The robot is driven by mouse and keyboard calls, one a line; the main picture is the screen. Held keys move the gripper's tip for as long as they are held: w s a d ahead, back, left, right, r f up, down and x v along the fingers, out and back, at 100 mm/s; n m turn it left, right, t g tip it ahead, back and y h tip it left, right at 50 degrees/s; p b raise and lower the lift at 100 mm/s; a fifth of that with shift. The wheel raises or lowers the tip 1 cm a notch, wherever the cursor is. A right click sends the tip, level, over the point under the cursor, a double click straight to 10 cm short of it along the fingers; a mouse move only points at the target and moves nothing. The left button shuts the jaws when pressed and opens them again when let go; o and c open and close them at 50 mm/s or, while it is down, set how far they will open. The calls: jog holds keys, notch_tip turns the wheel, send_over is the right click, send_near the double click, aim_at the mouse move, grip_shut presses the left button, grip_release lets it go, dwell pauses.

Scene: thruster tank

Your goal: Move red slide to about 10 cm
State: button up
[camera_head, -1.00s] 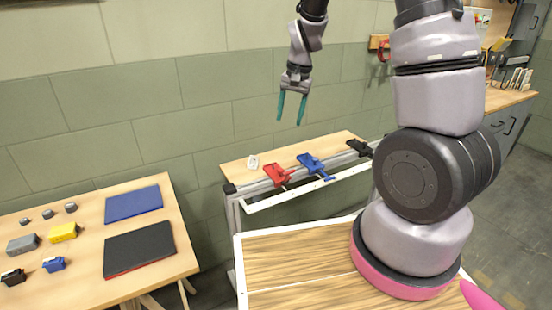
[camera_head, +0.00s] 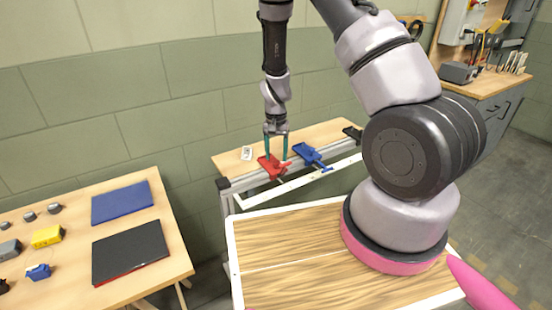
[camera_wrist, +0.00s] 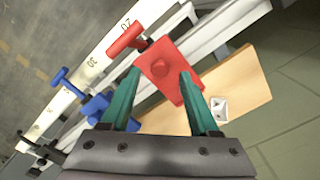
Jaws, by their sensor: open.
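The red slide (camera_head: 270,166) sits on a rail along the front of the small bench. My gripper (camera_head: 276,157) is open just above it, its teal fingers pointing down. In the wrist view the red slide (camera_wrist: 170,68) lies between and beyond the fingertips of my gripper (camera_wrist: 161,72), with its red handle reaching over the white scale. I cannot tell whether the fingers touch it. The scale (camera_wrist: 100,60) shows the numbers 20 and 30. The blue slide (camera_head: 308,153) is to the right of the red one on the same rail, and it also shows in the wrist view (camera_wrist: 97,106).
A black piece (camera_head: 352,132) is at the rail's right end. A small white object (camera_head: 246,153) lies on the bench top behind the red slide. A table (camera_head: 170,222) with blue and black flat items and small blocks stands at left. The wall is close behind the bench.

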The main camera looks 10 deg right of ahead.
jog(key=shift+f, duration=1.05)
grip_shut()
dwell(0.7)
